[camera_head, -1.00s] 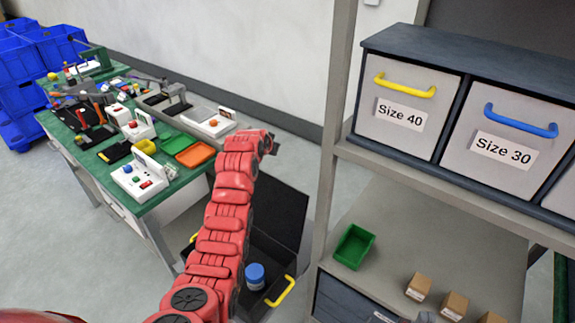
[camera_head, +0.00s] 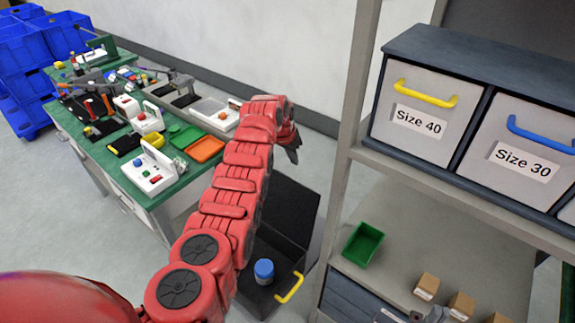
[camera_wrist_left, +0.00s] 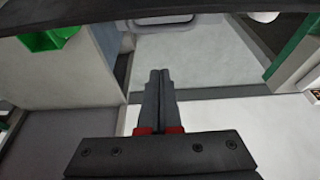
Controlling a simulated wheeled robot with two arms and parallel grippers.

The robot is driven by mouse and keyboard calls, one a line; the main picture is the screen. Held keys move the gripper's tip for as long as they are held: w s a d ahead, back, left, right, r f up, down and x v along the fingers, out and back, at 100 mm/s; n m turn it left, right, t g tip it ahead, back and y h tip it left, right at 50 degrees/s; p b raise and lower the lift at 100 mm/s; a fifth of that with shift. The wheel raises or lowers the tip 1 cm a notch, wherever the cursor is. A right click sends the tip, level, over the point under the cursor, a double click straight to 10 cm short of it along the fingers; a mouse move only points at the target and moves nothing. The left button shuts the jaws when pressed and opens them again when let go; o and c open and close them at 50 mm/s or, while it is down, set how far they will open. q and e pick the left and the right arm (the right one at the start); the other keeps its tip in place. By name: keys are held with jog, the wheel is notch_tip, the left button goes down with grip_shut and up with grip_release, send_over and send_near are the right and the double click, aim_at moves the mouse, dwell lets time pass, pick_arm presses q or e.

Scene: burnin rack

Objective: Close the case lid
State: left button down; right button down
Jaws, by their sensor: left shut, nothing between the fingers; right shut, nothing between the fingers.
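The case (camera_head: 262,240) is a dark open box low beside the shelf, with a yellow handle (camera_head: 290,288) at its front. Its dark lid (camera_head: 292,205) stands raised at the back. My left gripper (camera_head: 294,152) is above the lid's top edge, apart from it as far as I can tell. In the left wrist view its fingers (camera_wrist_left: 160,85) are together and empty. A dark bar crosses the top of that view; I cannot tell what it is. Part of my right gripper (camera_head: 428,315) shows at the bottom edge, shut and mostly cut off.
A blue-capped jar (camera_head: 264,271) stands inside the case. The shelf (camera_head: 400,235) at right holds a green bin (camera_head: 362,244), small brown boxes (camera_head: 427,286) and labelled drawers (camera_head: 418,115). A cluttered green workbench (camera_head: 175,190) is at left; blue crates (camera_head: 20,60) stand behind.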

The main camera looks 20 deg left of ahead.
pick_arm(q)
jog(key=s+f+p, duration=0.1)
jog(key=p, duration=0.4)
jog(key=s+a+f+p, duration=0.1)
jog(key=p, duration=0.4)
jog(key=shift+s, duration=0.4)
jog(key=shift+f, duration=0.1)
dwell(0.4)
